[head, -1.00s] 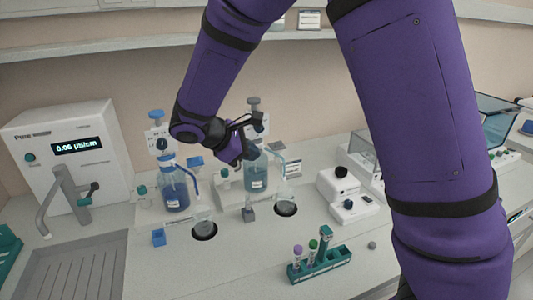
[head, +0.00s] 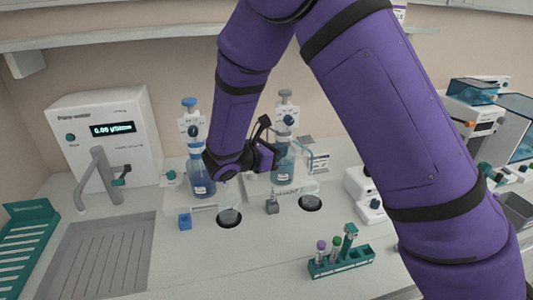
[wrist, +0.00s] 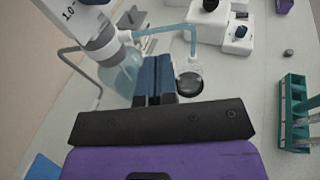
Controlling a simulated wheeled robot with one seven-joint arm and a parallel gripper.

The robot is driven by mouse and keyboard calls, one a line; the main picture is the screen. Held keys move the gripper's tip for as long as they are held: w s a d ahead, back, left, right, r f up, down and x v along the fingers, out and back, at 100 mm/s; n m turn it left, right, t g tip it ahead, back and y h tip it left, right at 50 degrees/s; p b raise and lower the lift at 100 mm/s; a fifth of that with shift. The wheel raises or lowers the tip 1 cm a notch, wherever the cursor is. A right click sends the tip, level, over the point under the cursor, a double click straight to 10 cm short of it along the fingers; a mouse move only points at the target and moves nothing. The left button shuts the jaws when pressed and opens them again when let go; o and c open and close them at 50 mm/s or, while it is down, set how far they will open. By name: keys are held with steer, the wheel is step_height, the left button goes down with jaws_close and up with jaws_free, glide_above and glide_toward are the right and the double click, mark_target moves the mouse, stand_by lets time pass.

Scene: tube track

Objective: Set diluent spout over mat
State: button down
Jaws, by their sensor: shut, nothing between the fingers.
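The diluent bottle (head: 285,170) is a clear blue-tinted bottle with a grey top, standing upright on the bench. In the wrist view the bottle (wrist: 122,68) is at the left, and its pale blue spout (wrist: 165,32) runs right and bends down. The mat also shows in the head view (head: 310,204). My gripper (wrist: 153,75) is shut and empty, its blue fingers beside the bottle and left of the mat. In the head view it is partly hidden against the bottle.
A teal tube rack (head: 341,263) is at the front right. A water unit (head: 105,135) and sink (head: 95,260) lie left.

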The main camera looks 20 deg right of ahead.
mark_target(303, 146)
steer(key=x, duration=0.5)
steer(key=shift+w+d, duration=0.1)
steer(key=shift+d, duration=0.3)
steer(key=shift+x, duration=1.05)
steer(key=shift+d+r, duration=0.15)
